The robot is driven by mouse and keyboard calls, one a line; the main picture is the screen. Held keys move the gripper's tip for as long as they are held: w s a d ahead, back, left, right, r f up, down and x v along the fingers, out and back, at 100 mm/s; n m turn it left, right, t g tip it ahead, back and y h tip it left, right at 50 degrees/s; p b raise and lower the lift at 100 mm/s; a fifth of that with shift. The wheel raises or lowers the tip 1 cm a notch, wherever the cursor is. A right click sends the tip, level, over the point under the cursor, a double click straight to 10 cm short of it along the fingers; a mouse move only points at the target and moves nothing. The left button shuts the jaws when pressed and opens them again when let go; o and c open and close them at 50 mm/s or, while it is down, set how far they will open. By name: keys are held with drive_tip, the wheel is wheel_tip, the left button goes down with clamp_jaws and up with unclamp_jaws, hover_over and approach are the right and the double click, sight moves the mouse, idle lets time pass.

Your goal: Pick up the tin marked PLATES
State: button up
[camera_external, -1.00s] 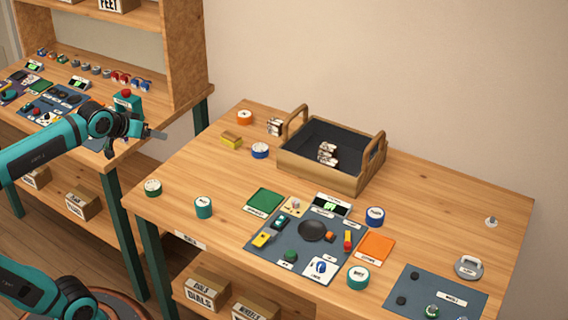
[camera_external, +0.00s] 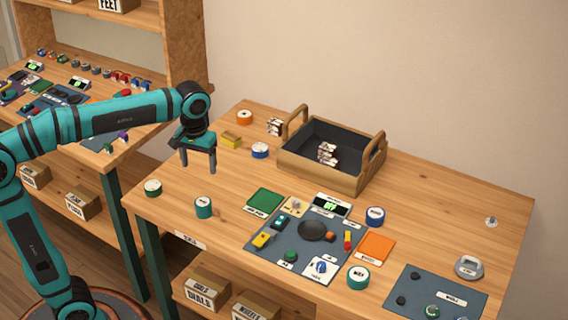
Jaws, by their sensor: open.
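My gripper (camera_external: 199,168) points down above the table's left part, open and empty. In the picture its fingertips are above the left teal tin, apart from it, and left of the blue tin near the crate.
A wooden crate (camera_external: 364,180) with handles holds small labelled pieces. A blue-grey mat (camera_external: 262,268) with small parts, a green square (camera_external: 265,200) and an orange square (camera_external: 376,248) lie in front. A second mat (camera_external: 410,278) lies at right. The table's back right is mostly clear.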

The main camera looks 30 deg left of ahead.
sight(203, 201)
wheel_tip(203, 201, down, 17)
drive_tip(key=shift+w+a+r, duration=0.1)
drive_tip(key=shift+a, duration=0.05)
idle(0.6)
drive_tip(key=shift+c, duration=0.2)
drive_tip(key=c, duration=1.1)
